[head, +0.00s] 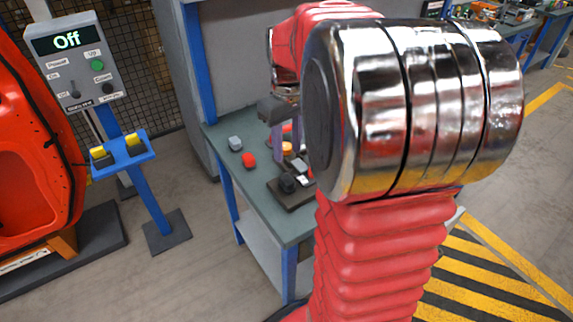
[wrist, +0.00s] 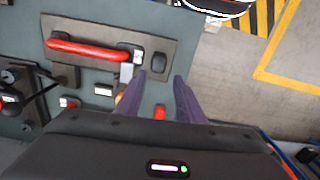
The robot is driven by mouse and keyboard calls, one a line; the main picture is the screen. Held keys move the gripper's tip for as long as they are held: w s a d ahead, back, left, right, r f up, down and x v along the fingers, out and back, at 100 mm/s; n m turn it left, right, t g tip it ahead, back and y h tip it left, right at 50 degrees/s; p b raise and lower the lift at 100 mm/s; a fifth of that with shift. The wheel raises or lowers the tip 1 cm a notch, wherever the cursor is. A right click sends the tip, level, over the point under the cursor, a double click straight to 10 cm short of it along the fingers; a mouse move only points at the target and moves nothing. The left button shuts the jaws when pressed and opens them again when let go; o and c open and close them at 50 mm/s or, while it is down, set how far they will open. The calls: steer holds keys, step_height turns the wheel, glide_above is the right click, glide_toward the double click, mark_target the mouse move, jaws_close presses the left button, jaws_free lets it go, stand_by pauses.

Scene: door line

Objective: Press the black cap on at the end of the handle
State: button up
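In the wrist view a red handle (wrist: 88,48) lies across a dark plate, with a pale metallic piece (wrist: 137,56) at its right end. A black rounded block (wrist: 159,66), which looks like the black cap, sits on the same plate, just right of the handle's end and apart from it. My gripper (wrist: 160,76) is open, its two purple fingers apart with the black block ahead between their tips. I cannot tell their height above it. In the head view my gripper (head: 286,128) shows over the bench, partly hidden by my arm. The black block (head: 288,183) shows there too.
A dark lever (wrist: 40,92) stands at the wrist view's left. A control panel reading "Off" (head: 75,65) stands left of the bench.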

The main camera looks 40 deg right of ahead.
steer(key=n, duration=0.3)
steer(key=shift+f+n, duration=0.35)
steer(key=shift+n, duration=0.05)
steer(key=c, duration=0.4)
steer(key=n, duration=0.4)
steer(key=shift+f, duration=0.2)
jaws_close()
steer(key=n, duration=0.9)
steer(key=shift+w+d+f, duration=0.1)
steer(key=shift+w+f, duration=0.05)
steer(key=shift+w, duration=0.05)
